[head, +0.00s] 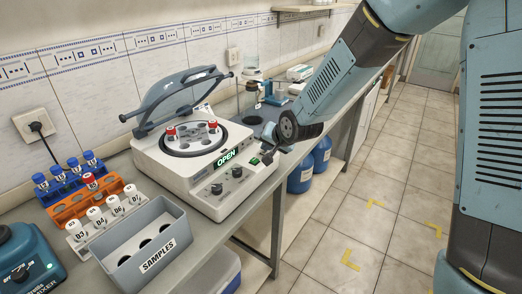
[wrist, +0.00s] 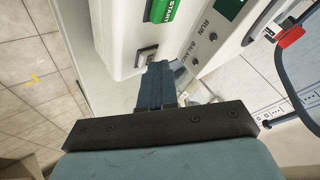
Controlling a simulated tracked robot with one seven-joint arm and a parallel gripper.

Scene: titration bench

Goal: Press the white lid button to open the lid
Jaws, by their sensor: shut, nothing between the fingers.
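The centrifuge (head: 190,180) stands on the bench with its blue-grey lid (head: 178,98) raised at the back. Its display (head: 227,157) reads OPEN. Red-capped tubes (head: 171,133) sit in the uncovered rotor. My gripper (head: 267,157) is shut and empty at the right front corner of the centrifuge. In the wrist view its closed fingers (wrist: 157,70) reach the front panel at a small pale button in a dark frame (wrist: 147,53). The fingertips partly cover this button, so I cannot tell whether they touch it. The green START button (wrist: 164,9) is just beyond.
A grey SAMPLES box (head: 150,248), a white rack with white-capped tubes (head: 104,217), an orange rack (head: 75,208) and blue-capped tubes (head: 67,175) stand left of the centrifuge. A blue mixer (head: 25,262) is at the lower left. Blue containers (head: 301,176) stand under the bench.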

